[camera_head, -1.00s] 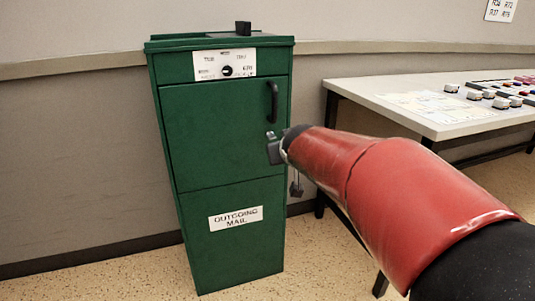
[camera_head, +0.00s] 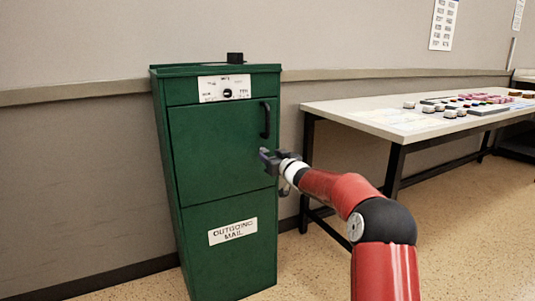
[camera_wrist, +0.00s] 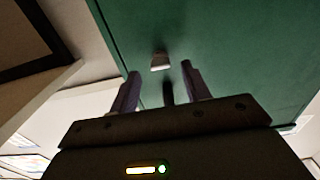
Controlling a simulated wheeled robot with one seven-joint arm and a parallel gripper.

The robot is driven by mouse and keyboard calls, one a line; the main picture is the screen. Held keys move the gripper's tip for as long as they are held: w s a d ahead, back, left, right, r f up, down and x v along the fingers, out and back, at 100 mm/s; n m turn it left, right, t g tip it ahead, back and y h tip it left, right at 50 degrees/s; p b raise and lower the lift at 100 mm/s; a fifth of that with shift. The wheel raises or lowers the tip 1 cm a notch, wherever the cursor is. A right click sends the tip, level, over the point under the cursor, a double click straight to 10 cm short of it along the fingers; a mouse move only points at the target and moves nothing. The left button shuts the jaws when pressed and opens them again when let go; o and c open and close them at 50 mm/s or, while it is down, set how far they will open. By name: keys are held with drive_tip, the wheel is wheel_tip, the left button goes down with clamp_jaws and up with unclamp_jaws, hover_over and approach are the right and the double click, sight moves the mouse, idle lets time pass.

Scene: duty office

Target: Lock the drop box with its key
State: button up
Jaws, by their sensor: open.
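The green drop box (camera_head: 222,230) stands upright against the wall with its door (camera_head: 215,150) shut. A black handle (camera_head: 265,120) is at the door's upper right. My gripper (camera_head: 266,160) is open just below the handle, close to the door's right edge. In the wrist view the jaws (camera_wrist: 160,76) are apart facing green metal, with a small pale piece (camera_wrist: 160,62) ahead. A dark narrow part (camera_wrist: 168,93) shows between them; I cannot tell what it is. I cannot identify the key.
A black block (camera_head: 235,58) sits on top of the box. A white table (camera_head: 375,122) with several small items stands to the right, its near corner close to my arm. A small dark thing (camera_head: 284,189) hangs below my gripper, partly hidden. The floor in front is clear.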

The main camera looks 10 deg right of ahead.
sight(266, 152)
drive_tip(key=shift+p+x, duration=0.3)
drive_tip(key=shift+x, duration=1.4)
drive_tip(key=c, duration=1)
